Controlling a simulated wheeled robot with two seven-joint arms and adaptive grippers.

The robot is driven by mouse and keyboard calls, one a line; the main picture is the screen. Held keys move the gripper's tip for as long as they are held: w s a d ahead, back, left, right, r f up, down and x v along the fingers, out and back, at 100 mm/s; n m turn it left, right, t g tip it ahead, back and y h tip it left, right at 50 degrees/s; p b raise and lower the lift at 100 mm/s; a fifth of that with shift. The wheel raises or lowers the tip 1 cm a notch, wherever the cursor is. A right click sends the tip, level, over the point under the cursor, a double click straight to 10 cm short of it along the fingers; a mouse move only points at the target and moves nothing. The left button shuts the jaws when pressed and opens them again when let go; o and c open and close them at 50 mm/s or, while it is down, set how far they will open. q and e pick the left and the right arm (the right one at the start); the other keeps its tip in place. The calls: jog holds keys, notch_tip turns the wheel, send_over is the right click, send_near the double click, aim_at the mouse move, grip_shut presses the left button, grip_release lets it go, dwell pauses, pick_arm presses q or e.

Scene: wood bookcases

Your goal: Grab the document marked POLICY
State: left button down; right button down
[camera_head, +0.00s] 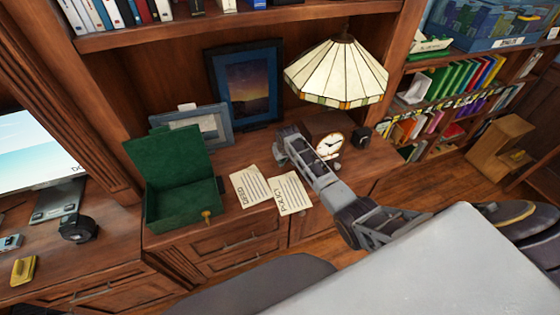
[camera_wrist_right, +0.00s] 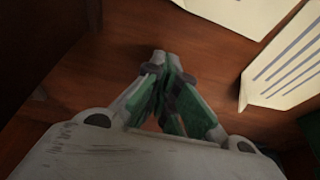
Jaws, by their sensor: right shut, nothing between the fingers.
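The POLICY document (camera_head: 290,192) is a cream sheet lying flat on the wooden cabinet top, near its front edge. The similar DEED sheet (camera_head: 250,187) lies just left of it. My right gripper (camera_head: 281,153) is above the cabinet top, just behind the sheets, with its arm passing to the right of POLICY. In the right wrist view the gripper (camera_wrist_right: 165,62) is shut and empty. Two cream sheets lie beyond it there, a lined one (camera_wrist_right: 285,68) and another (camera_wrist_right: 238,12); their titles do not show. My left gripper is not in view.
An open green box (camera_head: 178,205) stands left of the sheets. Behind are picture frames (camera_head: 245,85). A clock (camera_head: 330,144) and a stained-glass lamp (camera_head: 338,75) stand close to my right arm. A monitor (camera_head: 40,150) is at far left.

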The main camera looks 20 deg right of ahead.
jog(key=v, duration=0.9)
dwell(0.4)
jog(key=c, duration=2.2)
grip_release()
